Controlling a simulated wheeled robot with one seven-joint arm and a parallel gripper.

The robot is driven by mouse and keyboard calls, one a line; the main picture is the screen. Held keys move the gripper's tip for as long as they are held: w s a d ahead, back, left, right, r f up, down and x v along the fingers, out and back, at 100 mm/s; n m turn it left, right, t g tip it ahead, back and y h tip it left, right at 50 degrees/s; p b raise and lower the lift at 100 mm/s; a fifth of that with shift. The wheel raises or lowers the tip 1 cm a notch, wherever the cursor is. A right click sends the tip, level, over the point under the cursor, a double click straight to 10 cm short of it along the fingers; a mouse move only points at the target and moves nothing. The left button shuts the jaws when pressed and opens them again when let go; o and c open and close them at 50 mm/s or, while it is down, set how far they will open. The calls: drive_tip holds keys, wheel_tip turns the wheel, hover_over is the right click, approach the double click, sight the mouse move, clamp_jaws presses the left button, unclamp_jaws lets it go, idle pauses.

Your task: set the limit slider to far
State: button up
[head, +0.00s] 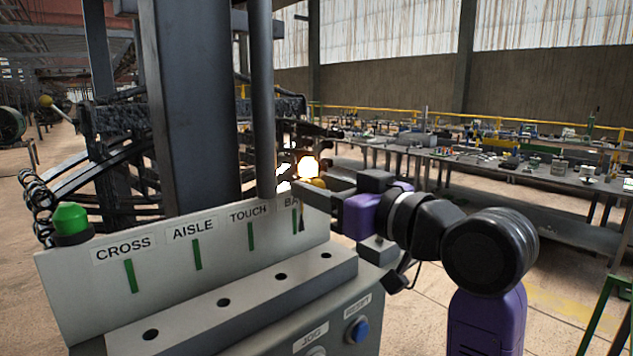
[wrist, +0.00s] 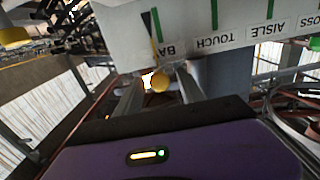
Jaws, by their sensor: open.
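A grey control panel (head: 70,275) fills the lower left of the head view, with the labels CROSS, AISLE, TOUCH and a partly hidden one starting BA. My gripper (head: 316,192) is at the panel's right end, in front of that last label. In the wrist view my gripper (wrist: 158,92) is open, and a round yellow knob (wrist: 160,82) appears between its two fingers. I cannot tell whether they touch it. The knob shows as a small yellow spot in the head view (head: 318,183). No part is marked as the limit slider, and I cannot identify its scale or setting.
A green button (head: 70,218) stands at the panel's left. A ledge with several holes, a JOG label (head: 311,339) and a blue RESET button (head: 357,329) are in front. A thick grey column (head: 190,110) rises behind. Workbenches (head: 480,165) stand at right beyond open floor.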

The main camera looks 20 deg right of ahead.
drive_tip(key=shift+w+a, duration=0.2)
drive_tip(key=shift+w, duration=0.35)
clamp_jaws()
idle(1.1)
